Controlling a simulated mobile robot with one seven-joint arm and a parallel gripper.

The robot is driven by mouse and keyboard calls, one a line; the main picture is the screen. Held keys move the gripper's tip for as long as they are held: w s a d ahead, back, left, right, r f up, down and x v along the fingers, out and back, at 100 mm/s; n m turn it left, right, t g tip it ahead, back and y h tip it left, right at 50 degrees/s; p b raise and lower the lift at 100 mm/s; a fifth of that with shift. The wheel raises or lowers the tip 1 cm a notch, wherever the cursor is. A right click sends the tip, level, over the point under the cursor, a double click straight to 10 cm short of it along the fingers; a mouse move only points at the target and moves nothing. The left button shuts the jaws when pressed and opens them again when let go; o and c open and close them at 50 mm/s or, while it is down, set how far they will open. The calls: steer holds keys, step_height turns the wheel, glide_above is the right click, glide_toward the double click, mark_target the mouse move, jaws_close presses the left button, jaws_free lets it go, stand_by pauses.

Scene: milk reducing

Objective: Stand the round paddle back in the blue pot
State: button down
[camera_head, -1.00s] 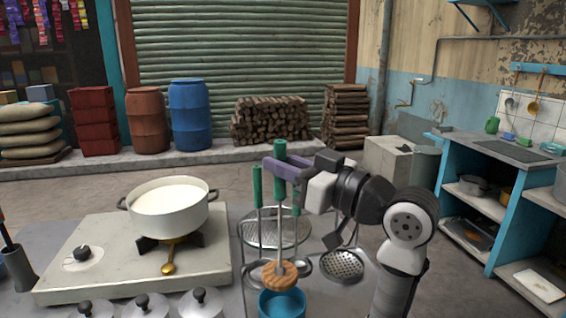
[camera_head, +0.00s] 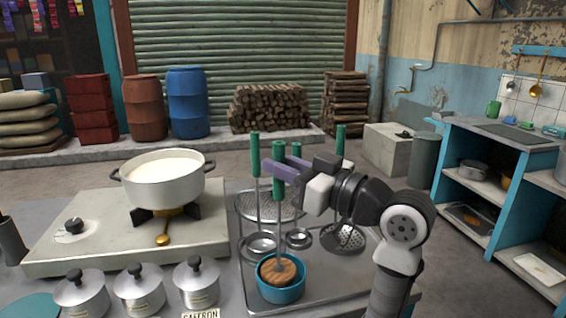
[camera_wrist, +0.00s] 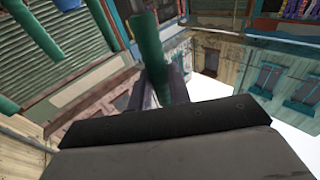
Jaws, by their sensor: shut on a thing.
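The round paddle has a green handle (camera_head: 278,187), a thin shaft and a ribbed round wooden head (camera_head: 281,270). It stands about upright with its head inside the rim of the blue pot (camera_head: 281,292); I cannot tell whether it touches the bottom. My gripper (camera_head: 279,168), with purple fingers, is shut on the handle, coming from the right. In the wrist view the green handle (camera_wrist: 151,50) rises between my fingers (camera_wrist: 161,88), which are partly hidden behind the dark gripper body.
Other green-handled tools (camera_head: 254,155) hang close behind the paddle, above a metal tray (camera_head: 335,275). A pot of milk (camera_head: 163,180) sits on the stove (camera_head: 80,250) at left. Lidded canisters (camera_head: 139,290) stand in front.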

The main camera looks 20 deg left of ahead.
steer(key=shift+f, duration=0.4)
steer(key=c, duration=1.2)
jaws_free()
steer(key=b+v, duration=0.2)
steer(key=v, duration=1.2)
steer(key=r+b+v, duration=0.1)
steer(key=v, duration=0.7)
steer(key=shift+d+f, duration=0.4)
steer(key=shift+f, duration=0.15)
steer(key=shift+s, duration=0.1)
